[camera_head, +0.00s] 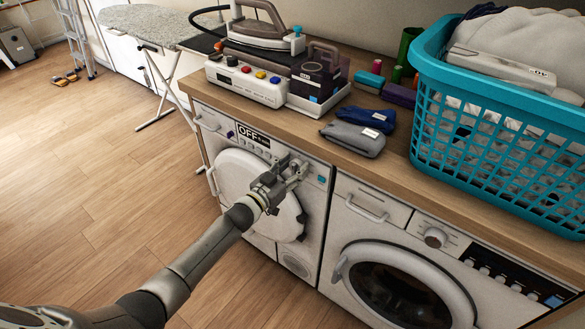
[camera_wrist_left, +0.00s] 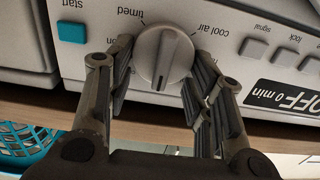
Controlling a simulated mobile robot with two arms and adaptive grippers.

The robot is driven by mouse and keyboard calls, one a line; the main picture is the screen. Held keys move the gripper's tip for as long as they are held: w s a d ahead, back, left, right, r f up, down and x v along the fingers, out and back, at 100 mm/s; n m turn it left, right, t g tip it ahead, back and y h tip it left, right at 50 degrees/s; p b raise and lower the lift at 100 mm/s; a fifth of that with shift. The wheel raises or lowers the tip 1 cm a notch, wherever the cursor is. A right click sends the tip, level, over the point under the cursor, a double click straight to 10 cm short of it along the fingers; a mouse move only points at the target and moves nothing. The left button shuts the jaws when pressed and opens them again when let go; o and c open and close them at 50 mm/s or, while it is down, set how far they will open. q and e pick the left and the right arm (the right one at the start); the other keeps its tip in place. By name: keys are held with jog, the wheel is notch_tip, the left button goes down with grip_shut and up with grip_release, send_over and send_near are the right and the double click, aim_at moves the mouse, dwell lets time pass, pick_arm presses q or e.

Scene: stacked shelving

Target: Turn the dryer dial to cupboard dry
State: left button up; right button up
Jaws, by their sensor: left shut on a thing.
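The dryer (camera_head: 318,215) is the white machine on the left under the counter, with a round door. Its display (camera_head: 252,134) reads "OFF 0 min" and also shows upside down in the left wrist view (camera_wrist_left: 288,97). The dial (camera_wrist_left: 163,58) is a grey round knob in the left wrist view, with labels "timed" and "cool air" beside it; "cupboard dry" is not readable. My left gripper (camera_wrist_left: 160,75) is shut on the dial, one finger at each side. In the head view my left gripper (camera_head: 292,170) covers the dial. My right gripper is not in view.
A teal start button (camera_wrist_left: 71,32) sits beside the dial. The washing machine (camera_head: 375,225) stands to the right. The wooden counter (camera_head: 395,160) above bears an iron station (camera_head: 245,82), folded socks (camera_head: 352,138) and a teal laundry basket (camera_head: 480,130). The floor at left is mostly clear.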

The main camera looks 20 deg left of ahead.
pick_arm(q)
jog(key=shift+m, duration=0.3)
jog(key=m, duration=0.2)
jog(key=m+b, duration=0.1)
jog(key=m, duration=0.1)
jog(key=shift+s+d+f, duration=0.1)
jog(key=shift+d+f, duration=0.05)
jog(key=shift+d, duration=0.15)
jog(key=shift+d+f+m+b, duration=0.15)
jog(key=shift+m+b, duration=0.4)
jog(key=shift+m, duration=1.45)
jog(key=o, duration=0.9)
jog(key=shift+s, duration=0.1)
